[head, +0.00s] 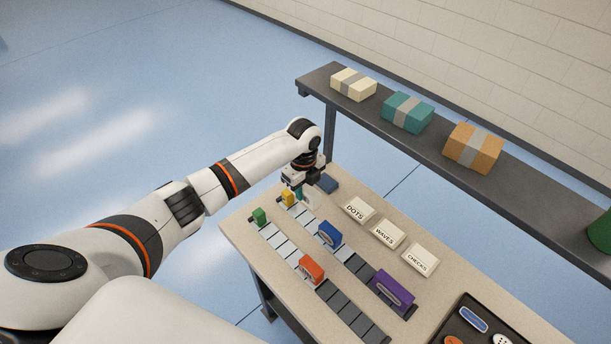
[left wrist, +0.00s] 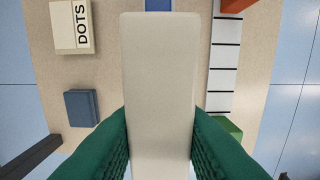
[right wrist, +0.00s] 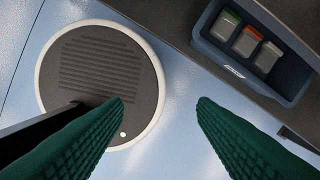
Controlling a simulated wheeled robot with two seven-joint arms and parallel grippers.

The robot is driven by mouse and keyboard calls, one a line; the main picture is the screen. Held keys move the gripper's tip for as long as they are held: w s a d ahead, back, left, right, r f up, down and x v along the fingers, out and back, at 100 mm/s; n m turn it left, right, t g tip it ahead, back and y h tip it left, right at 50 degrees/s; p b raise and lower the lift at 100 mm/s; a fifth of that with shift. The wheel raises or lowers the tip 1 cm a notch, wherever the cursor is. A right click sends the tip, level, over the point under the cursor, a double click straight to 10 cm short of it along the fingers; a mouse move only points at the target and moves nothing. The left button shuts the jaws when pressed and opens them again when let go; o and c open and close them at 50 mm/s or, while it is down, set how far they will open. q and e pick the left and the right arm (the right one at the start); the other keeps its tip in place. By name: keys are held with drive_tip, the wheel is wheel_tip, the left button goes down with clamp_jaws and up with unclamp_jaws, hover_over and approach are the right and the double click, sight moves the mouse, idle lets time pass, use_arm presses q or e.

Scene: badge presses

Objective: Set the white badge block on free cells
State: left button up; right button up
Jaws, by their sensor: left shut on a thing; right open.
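The white badge block (left wrist: 160,70) fills the middle of the left wrist view, shut between the green fingers of my left gripper (left wrist: 160,140). In the head view my left gripper (head: 303,194) is over the far end of the table, by the yellow block (head: 288,198); the held block is mostly hidden there. Two rows of cells run along the table. One bears a green block (head: 259,216) and a red-orange block (head: 311,268); the other bears yellow, blue (head: 328,234) and purple (head: 392,290) blocks. Bare cells (head: 282,243) lie between them. My right gripper (right wrist: 160,112) is open and empty.
Label blocks DOTS (head: 357,210), WAVES (head: 388,234) and CHECKS (head: 419,259) stand beside the rows. A dark blue block (head: 326,184) lies at the far end. A black tray (head: 452,318) is at lower right. A blue bin (right wrist: 288,87) shows in the right wrist view.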

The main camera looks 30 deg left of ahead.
use_arm(q)
drive_tip(key=shift+d, duration=0.1)
drive_tip(key=shift+d+f, duration=0.1)
drive_tip(key=shift+f, duration=0.05)
wheel_tip(320, 180, down, 4)
drive_tip(key=b, duration=0.4)
drive_tip(key=shift+d, duration=0.1)
drive_tip(key=shift+f+b, duration=1.8)
drive_tip(key=shift+f, duration=0.8)
use_arm(e)
wheel_tip(320, 180, down, 7)
drive_tip(key=shift+s+d, duration=0.15)
drive_tip(key=shift+s, duration=0.05)
drive_tip(key=shift+d, duration=0.35)
use_arm(q)
drive_tip(key=shift+f, duration=0.3)
use_arm(e)
drive_tip(key=shift+f, duration=0.15)
use_arm(q)
drive_tip(key=o, duration=1.1)
drive_tip(key=shift+c, duration=0.2)
